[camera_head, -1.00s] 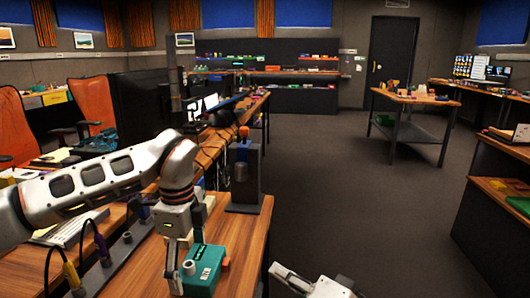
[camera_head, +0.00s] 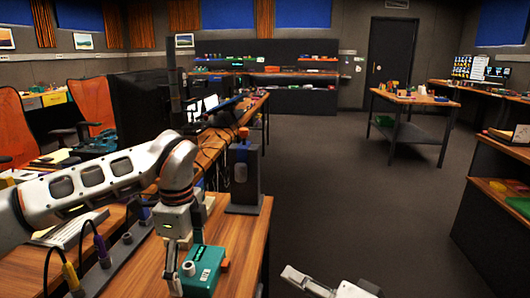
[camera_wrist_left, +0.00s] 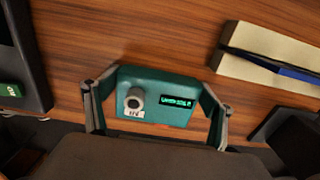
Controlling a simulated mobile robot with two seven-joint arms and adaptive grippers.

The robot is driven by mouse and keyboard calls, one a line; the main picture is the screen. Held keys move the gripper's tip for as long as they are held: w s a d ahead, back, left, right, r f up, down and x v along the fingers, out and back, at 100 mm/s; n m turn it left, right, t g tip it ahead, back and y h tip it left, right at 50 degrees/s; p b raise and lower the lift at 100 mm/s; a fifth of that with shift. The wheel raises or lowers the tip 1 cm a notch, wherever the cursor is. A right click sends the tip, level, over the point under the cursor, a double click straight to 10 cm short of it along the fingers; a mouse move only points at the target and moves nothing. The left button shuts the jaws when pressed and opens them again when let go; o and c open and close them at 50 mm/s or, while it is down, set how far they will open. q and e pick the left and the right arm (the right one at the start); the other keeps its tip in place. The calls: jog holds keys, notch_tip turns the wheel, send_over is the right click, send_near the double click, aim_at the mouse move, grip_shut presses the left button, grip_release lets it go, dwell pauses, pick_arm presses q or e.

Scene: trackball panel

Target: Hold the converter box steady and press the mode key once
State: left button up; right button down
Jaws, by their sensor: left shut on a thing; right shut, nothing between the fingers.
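The converter box (camera_head: 207,262) is a teal box with a grey round knob and a white label, near the right edge of the wooden table. My left gripper (camera_head: 198,258) is over it, shut on its two sides. In the left wrist view the converter box (camera_wrist_left: 152,92) sits between the fingers of my left gripper (camera_wrist_left: 158,100). There the grey knob (camera_wrist_left: 134,98) is at its left and a lit green display (camera_wrist_left: 176,101) at its right. I cannot tell which part is the mode key. My right gripper (camera_head: 291,273) is shut and empty, right of the table and apart from the box.
A dark upright stand (camera_head: 243,178) is on the table behind the box. A grey strip with plugged cables (camera_head: 110,268) lies to the left. A pale block with a blue pen-like object (camera_wrist_left: 270,65) shows in the left wrist view. Open floor (camera_head: 350,215) lies right of the table.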

pick_arm(q)
jog(key=o, duration=1.2)
notch_tip(320, 180, up, 12)
notch_tip(320, 180, up, 6)
jog(key=p, duration=0.3)
pick_arm(e)
notch_tip(320, 180, up, 11)
jog(key=t, duration=0.1)
jog(key=shift+s+f+n+y, duration=0.2)
jog(key=shift+n+y, duration=0.1)
jog(key=shift+n, duration=0.1)
dwell(0.5)
pick_arm(q)
jog(key=shift+r+p, duration=1.6)
jog(key=shift+r, duration=0.35)
pick_arm(e)
notch_tip(320, 180, up, 8)
jog(key=shift+s+n+t+y, duration=0.3)
jog(key=shift+s+t, duration=0.1)
jog(key=shift+s, duration=0.05)
